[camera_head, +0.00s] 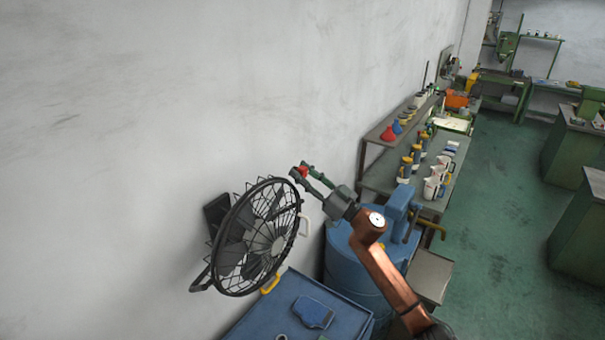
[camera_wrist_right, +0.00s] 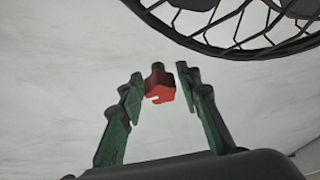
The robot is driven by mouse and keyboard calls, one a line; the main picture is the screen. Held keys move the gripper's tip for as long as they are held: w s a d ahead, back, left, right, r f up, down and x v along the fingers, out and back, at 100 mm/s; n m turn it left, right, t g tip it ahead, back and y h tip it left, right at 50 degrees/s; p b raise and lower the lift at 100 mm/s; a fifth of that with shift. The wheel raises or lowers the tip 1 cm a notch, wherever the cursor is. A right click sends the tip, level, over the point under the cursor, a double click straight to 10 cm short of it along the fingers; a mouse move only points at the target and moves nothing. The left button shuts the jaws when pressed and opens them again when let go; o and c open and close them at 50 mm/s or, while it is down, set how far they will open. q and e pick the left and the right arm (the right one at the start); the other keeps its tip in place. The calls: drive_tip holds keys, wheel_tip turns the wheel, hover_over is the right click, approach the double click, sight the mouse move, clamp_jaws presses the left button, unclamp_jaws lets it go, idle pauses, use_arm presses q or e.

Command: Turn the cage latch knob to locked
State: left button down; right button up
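The cage latch knob is a small red block on a dark stub, in the middle of the right wrist view (camera_wrist_right: 160,88). In the head view the red knob (camera_head: 300,172) shows as a small spot at the fingertips. My right gripper (camera_head: 305,176) is open. In the wrist view its green fingers (camera_wrist_right: 158,83) stand on either side of the knob, with a narrow gap at each side. The black round fan cage (camera_head: 243,280) is left of and below the gripper by the wall. The knob's lock marking cannot be read. My left gripper is not in view.
The fan cage rim (camera_wrist_right: 240,45) is close to the right finger in the wrist view. A blue drum (camera_head: 345,265) and a blue cabinet (camera_head: 345,318) stand below. A workbench (camera_head: 380,178) with bottles and funnels runs along the wall. Green floor (camera_head: 490,240) is clear at right.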

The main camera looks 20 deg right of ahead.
clamp_jaws()
drive_tip(key=n+g+y+b, duration=0.1)
drive_tip(key=n, duration=0.2)
drive_tip(key=n+g+y+b, duration=0.1)
drive_tip(key=n+b, duration=0.1)
drive_tip(key=n, duration=0.1)
drive_tip(key=shift+d+f, duration=0.1)
drive_tip(key=shift+d, duration=0.05)
drive_tip(key=n+g+b, duration=0.1)
drive_tip(key=n, duration=0.2)
drive_tip(key=n+g+y+b, duration=0.1)
drive_tip(key=n, duration=0.2)
drive_tip(key=shift+y, duration=0.3)
drive_tip(key=n+g, duration=0.1)
drive_tip(key=n, duration=0.1)
drive_tip(key=n+g+b, duration=0.1)
drive_tip(key=n, duration=0.2)
drive_tip(key=shift+r+n+g, duration=0.25)
drive_tip(key=shift+n+g, duration=0.05)
drive_tip(key=shift+g, duration=0.1)
drive_tip(key=shift+n+g+h+b, duration=0.35)
drive_tip(key=shift+n+g, duration=0.45)
drive_tip(key=shift+n, duration=1.5)
drive_tip(key=shift+o, duration=1.8)
unclamp_jaws()
